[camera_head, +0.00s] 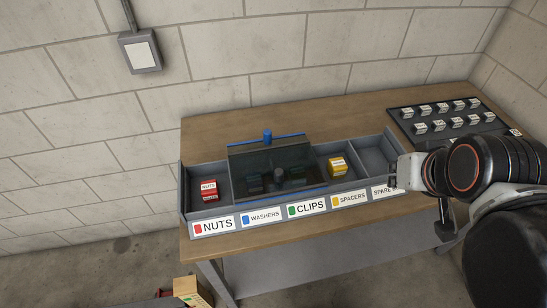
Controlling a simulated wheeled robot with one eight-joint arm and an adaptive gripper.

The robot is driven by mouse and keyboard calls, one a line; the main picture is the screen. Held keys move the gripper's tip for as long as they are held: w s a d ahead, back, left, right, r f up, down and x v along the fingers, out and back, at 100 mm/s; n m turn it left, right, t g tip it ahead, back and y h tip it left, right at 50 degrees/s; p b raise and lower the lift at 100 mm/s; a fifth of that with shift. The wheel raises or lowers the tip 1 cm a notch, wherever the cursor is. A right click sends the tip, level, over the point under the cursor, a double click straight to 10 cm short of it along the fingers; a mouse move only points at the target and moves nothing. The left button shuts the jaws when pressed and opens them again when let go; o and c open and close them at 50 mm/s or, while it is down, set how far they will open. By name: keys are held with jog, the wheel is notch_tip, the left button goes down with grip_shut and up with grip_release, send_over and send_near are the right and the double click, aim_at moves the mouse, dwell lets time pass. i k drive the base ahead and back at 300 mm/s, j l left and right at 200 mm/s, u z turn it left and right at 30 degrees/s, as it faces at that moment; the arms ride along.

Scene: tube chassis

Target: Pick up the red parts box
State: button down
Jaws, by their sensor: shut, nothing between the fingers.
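The red parts box (209,190) sits in the leftmost compartment of a grey sorting tray (184,200) on the wooden bench. That compartment is behind the label reading NUTS. Nothing covers the box from this view. My gripper (394,184) is shut and empty at the right end of the tray, near the SPARE label. It is well to the right of the red box and not touching it.
A dark see-through cover (268,160) with a blue knob (267,136) stands over the middle compartments, with dark boxes behind it. A yellow box (338,165) lies in the SPACERS compartment. A black rack (433,134) with several small blocks is at right.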

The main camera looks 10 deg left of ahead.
aim_at(210, 190)
jog(key=k+j+u, duration=0.1)
jog(key=u, duration=0.25)
jog(key=j+u, duration=0.2)
jog(key=u, duration=0.2)
jog(key=k+j+u, duration=0.1)
jog(key=u, duration=0.25)
jog(key=j+z, duration=0.35)
jog(key=k+j+z, duration=0.1)
jog(key=j+z, duration=0.25)
jog(key=k+j+z, duration=0.1)
jog(key=z, duration=0.25)
jog(key=j, duration=0.1)
